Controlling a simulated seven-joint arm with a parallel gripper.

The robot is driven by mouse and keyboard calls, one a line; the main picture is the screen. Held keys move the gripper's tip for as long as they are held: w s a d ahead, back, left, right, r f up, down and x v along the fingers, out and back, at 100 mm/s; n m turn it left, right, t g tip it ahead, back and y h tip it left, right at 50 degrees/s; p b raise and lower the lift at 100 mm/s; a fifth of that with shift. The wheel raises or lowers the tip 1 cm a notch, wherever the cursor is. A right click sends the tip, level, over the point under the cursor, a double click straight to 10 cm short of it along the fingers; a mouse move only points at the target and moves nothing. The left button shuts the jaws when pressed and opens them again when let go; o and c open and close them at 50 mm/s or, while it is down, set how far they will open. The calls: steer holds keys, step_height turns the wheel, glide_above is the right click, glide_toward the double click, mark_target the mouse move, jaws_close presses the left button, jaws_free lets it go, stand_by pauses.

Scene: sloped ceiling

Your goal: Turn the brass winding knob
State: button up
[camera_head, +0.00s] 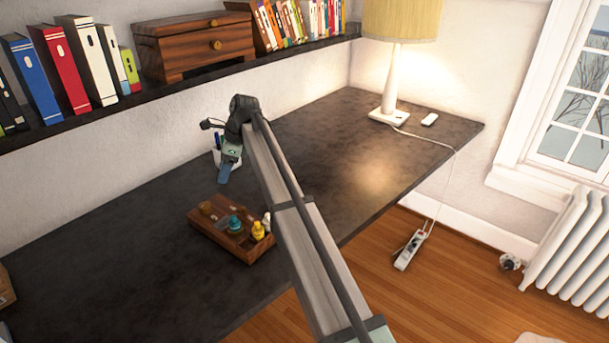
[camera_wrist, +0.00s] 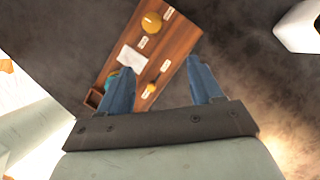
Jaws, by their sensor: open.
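A dark wooden tray-like box (camera_head: 208,236) lies on the desk. A round brass-coloured knob (camera_head: 206,208) is at its left end. The wrist view shows the wooden top (camera_wrist: 181,36) with a round brass-yellow knob (camera_wrist: 151,22) beside small white labels. A smaller yellowish piece (camera_wrist: 148,90) lies lower down; I cannot tell what it is. My gripper (camera_head: 224,172) is open and empty, above the desk and behind the box. In the wrist view its two blue fingers (camera_wrist: 159,65) are apart, and the larger knob shows beyond their tips. The left finger hides part of the box.
Teal (camera_head: 235,224) and yellow (camera_head: 258,230) items sit in the box. A white pen cup (camera_head: 236,158) is close by my gripper. A shelf (camera_head: 180,93) with books and a wooden chest (camera_head: 190,48) runs above the desk. A lamp (camera_head: 394,80) stands at the far right.

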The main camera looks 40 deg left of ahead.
steer(key=w+d+f+y, duration=0.1)
steer(key=w+d+f, duration=0.2)
steer(key=w+d, duration=0.4)
steer(key=w+d+f+m+t+y, duration=0.1)
steer(key=w+d+f, duration=0.3)
steer(key=w, duration=0.9)
steer(key=d, duration=0.3)
step_height(320, 180, up, 8)
steer(key=n+t+h, duration=0.2)
steer(key=n+h, duration=0.3)
steer(key=n, duration=0.8)
glide_above(204, 205)
step_height(204, 205, down, 13)
steer(key=shift+f, duration=0.1)
steer(key=shift+c, duration=0.4)
